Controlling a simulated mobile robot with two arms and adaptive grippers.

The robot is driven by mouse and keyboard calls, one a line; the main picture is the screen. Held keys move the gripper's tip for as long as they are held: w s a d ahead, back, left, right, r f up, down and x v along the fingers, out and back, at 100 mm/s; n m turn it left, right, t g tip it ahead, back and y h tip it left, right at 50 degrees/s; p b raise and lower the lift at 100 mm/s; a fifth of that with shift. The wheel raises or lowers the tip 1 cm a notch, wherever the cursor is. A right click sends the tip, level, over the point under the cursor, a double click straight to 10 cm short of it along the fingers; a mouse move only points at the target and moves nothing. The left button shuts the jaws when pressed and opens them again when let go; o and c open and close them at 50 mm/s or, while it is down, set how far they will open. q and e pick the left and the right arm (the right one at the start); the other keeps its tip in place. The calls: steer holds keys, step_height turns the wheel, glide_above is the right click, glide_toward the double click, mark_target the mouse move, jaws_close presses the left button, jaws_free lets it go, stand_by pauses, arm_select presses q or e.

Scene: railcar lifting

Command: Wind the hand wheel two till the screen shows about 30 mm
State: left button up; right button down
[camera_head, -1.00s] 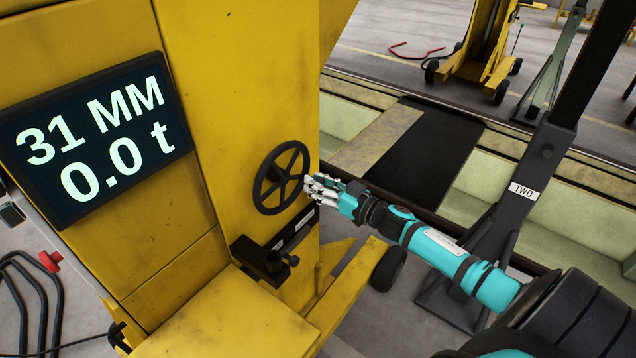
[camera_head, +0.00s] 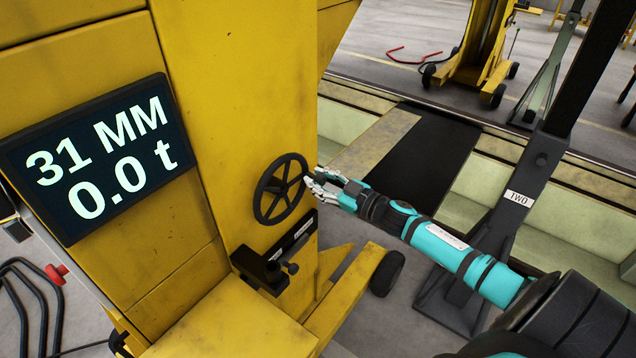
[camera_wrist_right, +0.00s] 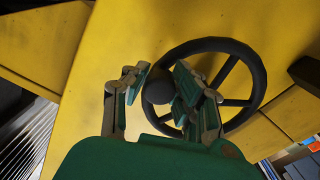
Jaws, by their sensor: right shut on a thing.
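The black spoked hand wheel (camera_head: 262,201) is mounted on the yellow jack column (camera_head: 240,100). In the right wrist view the wheel (camera_wrist_right: 259,80) has a dark round knob (camera_wrist_right: 158,92) at its rim. My right gripper (camera_head: 309,182) is at the right side of the wheel. In the wrist view its two fingers (camera_wrist_right: 163,85) stand on either side of the knob, shut on it. The screen (camera_head: 95,155) on the column reads 31 MM and 0.0 t. My left gripper is not in view.
A black bracket (camera_head: 262,268) sticks out below the wheel. Another yellow jack (camera_head: 480,55) stands across the track. A black hose or bar (camera_head: 35,300) is at lower left.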

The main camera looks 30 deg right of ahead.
step_height(320, 180, up, 3)
steer(key=n+p, duration=0.1)
steer(key=n, duration=0.2)
steer(key=shift+a, duration=0.1)
steer(key=shift+s+a+r+n+p, duration=0.1)
steer(key=shift+a+r+n+p, duration=0.1)
steer(key=shift+r+n+p, duration=0.45)
steer(key=shift+s+a+r+n, duration=0.15)
steer(key=shift+r+n, duration=0.15)
steer(key=shift+n, duration=0.75)
steer(key=shift+w, duration=0.1)
steer(key=c, duration=1.1)
jaws_free()
steer(key=shift+f, duration=0.1)
steer(key=shift+s, duration=0.25)
steer(key=v, duration=1.1)
steer(key=shift+s+d, duration=0.1)
steer(key=shift+s, duration=0.2)
